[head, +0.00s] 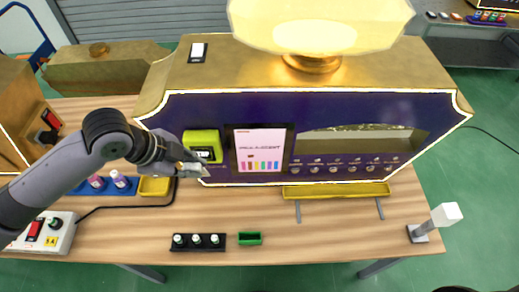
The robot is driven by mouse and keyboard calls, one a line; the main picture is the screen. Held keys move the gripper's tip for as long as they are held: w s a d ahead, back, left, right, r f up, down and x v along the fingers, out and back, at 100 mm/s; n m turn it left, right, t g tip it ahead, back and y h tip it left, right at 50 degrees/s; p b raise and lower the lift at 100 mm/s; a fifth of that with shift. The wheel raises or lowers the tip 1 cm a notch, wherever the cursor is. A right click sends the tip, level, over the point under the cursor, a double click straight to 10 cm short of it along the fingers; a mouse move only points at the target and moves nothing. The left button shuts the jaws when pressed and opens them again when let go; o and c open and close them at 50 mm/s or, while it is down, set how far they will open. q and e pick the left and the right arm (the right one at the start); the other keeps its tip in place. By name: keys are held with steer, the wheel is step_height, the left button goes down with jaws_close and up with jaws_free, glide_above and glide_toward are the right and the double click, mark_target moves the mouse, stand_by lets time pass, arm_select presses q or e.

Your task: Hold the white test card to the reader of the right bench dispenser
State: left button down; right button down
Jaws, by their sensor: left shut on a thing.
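The right bench dispenser (225,110) is a large gold and dark purple machine with a screen (258,150). Its reader (203,143) is a yellow-green box with a dark face, left of the screen. My left gripper (197,169) is shut just below the reader, close to the machine's front. A small pale piece (190,168) shows at its fingers and looks like the white test card, mostly hidden by the fingers. I cannot tell whether it touches the reader. My right gripper is not in view.
A yellow tray (335,190) juts out below the dispenser. A black rack of small bottles (198,242) and a green tray (250,238) lie in front. A white block on a stand (447,214) is at the right. A control box (45,233) is at the left.

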arm_select(q)
steer(key=shift+s+a+p, duration=0.1)
steer(key=shift+s+p, duration=0.55)
steer(key=shift+s, duration=1.95)
